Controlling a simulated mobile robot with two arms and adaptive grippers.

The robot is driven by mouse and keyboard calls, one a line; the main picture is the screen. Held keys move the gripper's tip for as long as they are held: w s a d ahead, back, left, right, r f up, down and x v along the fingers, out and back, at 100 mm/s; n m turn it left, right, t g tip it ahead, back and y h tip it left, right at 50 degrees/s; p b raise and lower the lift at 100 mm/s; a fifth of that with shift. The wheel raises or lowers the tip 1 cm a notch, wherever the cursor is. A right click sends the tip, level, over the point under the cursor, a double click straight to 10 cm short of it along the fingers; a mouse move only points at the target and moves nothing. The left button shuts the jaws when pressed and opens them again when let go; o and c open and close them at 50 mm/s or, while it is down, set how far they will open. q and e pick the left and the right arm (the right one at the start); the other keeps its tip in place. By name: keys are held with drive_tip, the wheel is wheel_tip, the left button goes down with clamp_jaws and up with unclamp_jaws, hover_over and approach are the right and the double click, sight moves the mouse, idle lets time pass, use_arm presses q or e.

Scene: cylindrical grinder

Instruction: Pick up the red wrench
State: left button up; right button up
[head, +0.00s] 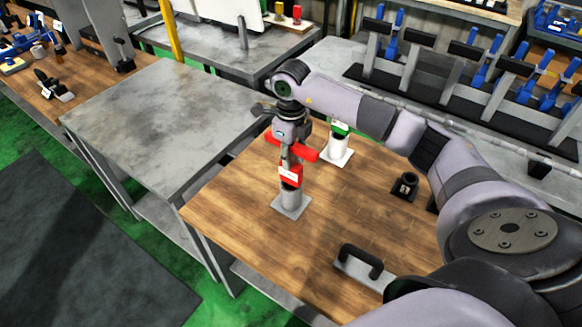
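The red wrench (306,150) is in the middle of the head view, its red bar running crosswise just under my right gripper. A red block with a white label (290,175) sits below it on a grey cylinder stand (291,199) with a square base plate. My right gripper (288,157) points down from above, with its fingers at the bar. The fingers overlap the red parts, and I cannot tell whether they are closed on the bar. My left gripper is not in view.
A small black holder (405,185) and a black handle on a grey plate (360,264) are on the wooden table (240,217). A bare grey metal table (165,115) adjoins on the left.

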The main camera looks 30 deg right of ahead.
clamp_jaws()
drive_tip(key=shift+w+r, duration=0.1)
drive_tip(key=shift+r, duration=0.1)
idle(0.4)
